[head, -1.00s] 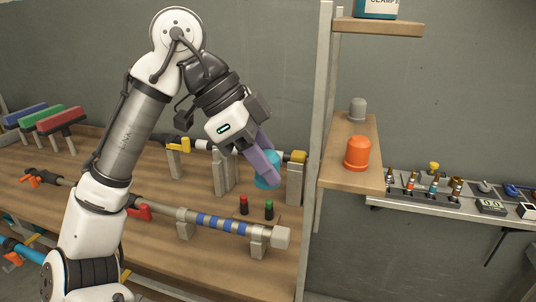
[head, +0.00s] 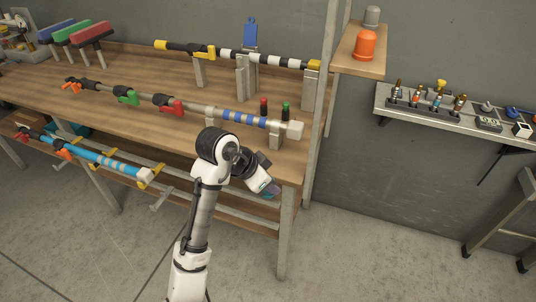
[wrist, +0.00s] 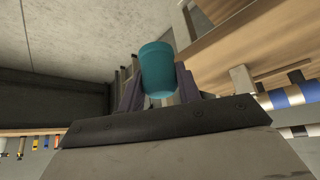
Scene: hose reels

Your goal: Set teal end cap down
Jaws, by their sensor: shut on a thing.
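The teal end cap (wrist: 158,70) is a smooth cup-like piece between the two purple fingers of my gripper (wrist: 158,90) in the wrist view. The fingers are shut on it, one on each side. In the head view my gripper (head: 269,189) is low in front of the workbench, below its front edge near the right end. My own wrist hides most of it there, and I cannot make out the cap clearly.
The wooden workbench (head: 130,115) carries rods on upright supports, including a blue-striped rod (head: 240,117). A lower shelf with a blue rod (head: 95,155) is beneath. An orange cap (head: 365,46) and a grey cap (head: 372,16) stand on a side shelf. The floor (head: 360,255) is clear.

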